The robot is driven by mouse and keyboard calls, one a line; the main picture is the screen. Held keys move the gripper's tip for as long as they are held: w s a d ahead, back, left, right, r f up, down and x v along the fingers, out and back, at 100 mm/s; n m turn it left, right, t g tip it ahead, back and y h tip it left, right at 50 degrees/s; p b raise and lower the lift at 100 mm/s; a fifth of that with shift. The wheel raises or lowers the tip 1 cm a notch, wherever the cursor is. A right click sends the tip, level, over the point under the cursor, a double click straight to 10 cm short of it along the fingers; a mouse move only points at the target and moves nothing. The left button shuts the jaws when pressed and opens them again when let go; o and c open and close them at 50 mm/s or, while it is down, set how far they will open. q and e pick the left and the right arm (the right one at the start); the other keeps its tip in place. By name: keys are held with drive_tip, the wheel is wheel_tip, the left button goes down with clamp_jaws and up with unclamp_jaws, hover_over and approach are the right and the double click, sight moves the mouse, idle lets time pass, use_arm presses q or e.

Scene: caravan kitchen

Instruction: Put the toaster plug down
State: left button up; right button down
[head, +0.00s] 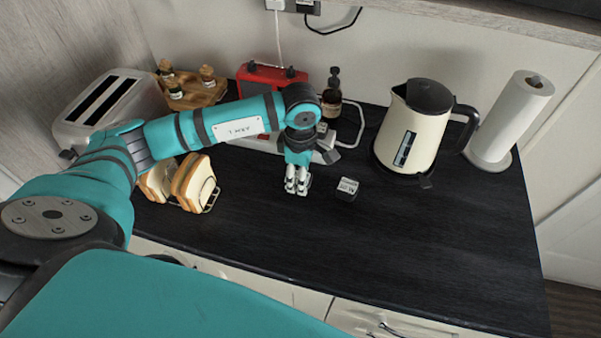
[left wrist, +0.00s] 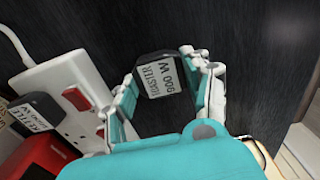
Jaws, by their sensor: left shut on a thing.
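The toaster plug (left wrist: 158,82) is a small black block with a white label reading "TOASTER 900 W". In the left wrist view it shows between the fingers of my left gripper (left wrist: 166,90). In the head view a black block with a white label (head: 347,188) shows at counter level, just right of my left gripper (head: 297,186). My left gripper points down and is shut on the plug. The exact finger contact is hard to make out. My right gripper is not in view.
A white power strip (left wrist: 62,90) with red switches holds another black plug (left wrist: 33,122). The toaster (head: 108,105), bread slices in a rack (head: 193,185), a red box-like appliance (head: 262,80), a bottle (head: 332,98), the kettle (head: 413,125) and a paper roll (head: 513,115) surround it. The front counter (head: 400,255) is clear.

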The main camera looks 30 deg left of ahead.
use_arm(q)
drive_tip(key=shift+f, duration=0.2)
drive_tip(key=o, duration=0.9)
drive_tip(key=shift+r, duration=0.1)
drive_tip(key=shift+o, duration=1.1)
